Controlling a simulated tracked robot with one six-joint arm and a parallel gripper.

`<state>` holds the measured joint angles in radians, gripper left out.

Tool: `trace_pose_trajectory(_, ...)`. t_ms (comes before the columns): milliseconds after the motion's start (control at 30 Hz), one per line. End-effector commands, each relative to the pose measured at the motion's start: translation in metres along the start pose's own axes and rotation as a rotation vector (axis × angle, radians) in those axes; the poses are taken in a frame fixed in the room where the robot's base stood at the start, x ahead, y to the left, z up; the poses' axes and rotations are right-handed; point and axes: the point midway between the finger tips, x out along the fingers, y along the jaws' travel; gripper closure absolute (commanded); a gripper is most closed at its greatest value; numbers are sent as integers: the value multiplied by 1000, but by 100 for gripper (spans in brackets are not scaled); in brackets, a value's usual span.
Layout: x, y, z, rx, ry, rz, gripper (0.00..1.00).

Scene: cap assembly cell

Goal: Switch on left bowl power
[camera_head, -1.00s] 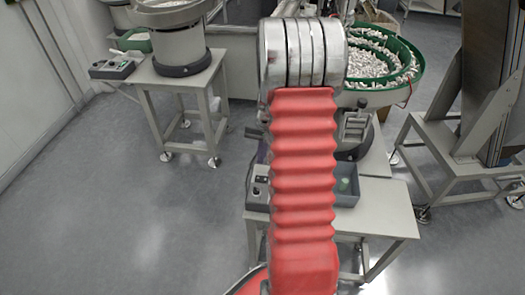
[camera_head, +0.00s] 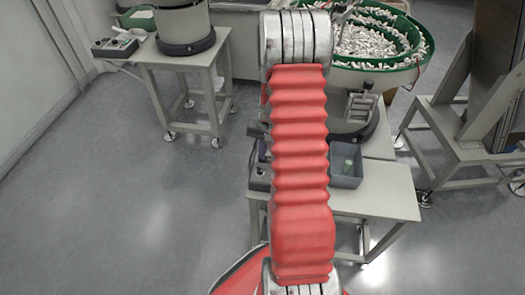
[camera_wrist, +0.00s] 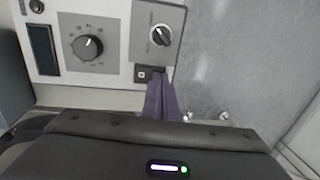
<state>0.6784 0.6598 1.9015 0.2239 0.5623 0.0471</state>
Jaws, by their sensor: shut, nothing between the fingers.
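In the wrist view a grey control box (camera_wrist: 105,40) carries a dark display (camera_wrist: 43,50), a large dial (camera_wrist: 87,47), a smaller knob (camera_wrist: 160,35) and a small dark switch (camera_wrist: 143,75) at its lower edge. My gripper (camera_wrist: 160,80) is shut and empty, its purple fingertips right beside this switch; I cannot tell whether they touch it. In the head view the left bowl's base (camera_head: 184,25) stands on the left table, its bowl cut off by the frame, with a control box (camera_head: 116,46) beside it. Another control box (camera_head: 260,176) is partly hidden by my arm.
A green bowl (camera_head: 420,62) full of white parts stands behind my arm, over a second table (camera_head: 385,195) with a blue-grey bin (camera_head: 346,178). A grey stand (camera_head: 465,140) is at the right. The floor (camera_head: 130,190) at the left is clear.

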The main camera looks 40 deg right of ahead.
Motion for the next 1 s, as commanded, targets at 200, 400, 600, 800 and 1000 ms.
trace_pose_trajectory(200, 3, -1, 0, 0, 0, 0, 100)
trace_pose_trajectory(400, 3, 0, 0, 1, 0, 0, 100)
trace_pose_trajectory(600, 1, 5, 0, 2, -1, 0, 100)
trace_pose_trajectory(800, -2, 12, 0, 2, 0, 0, 100)
trace_pose_trajectory(1000, -4, 14, 0, 0, 0, 0, 100)
